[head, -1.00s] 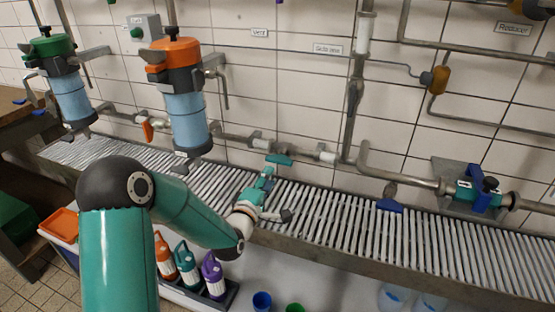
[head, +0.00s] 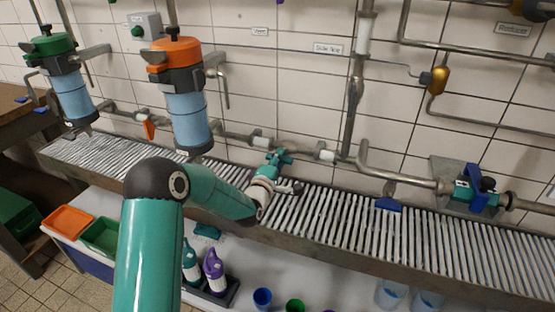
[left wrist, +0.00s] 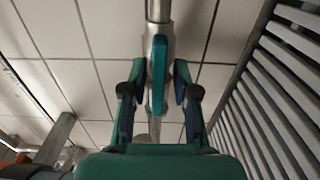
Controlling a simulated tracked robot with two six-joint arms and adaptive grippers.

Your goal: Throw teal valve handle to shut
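The teal valve handle (left wrist: 158,75) is a short bar on a metal valve body in the left wrist view, lying along the line of its pipe. My left gripper (left wrist: 158,82) is open, with one dark-padded finger on each side of the handle and a visible gap to both. In the head view, my left gripper (head: 277,163) is at the wall pipe above the grating, and it largely hides the handle there. My right gripper is in neither view.
The slatted metal grating (head: 340,215) runs below the pipe. White fittings (head: 326,156) sit on the pipe beside the gripper. A blue handle (head: 388,204) and a teal-and-blue valve (head: 478,190) are further right. An orange-topped filter (head: 187,100) stands to the left.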

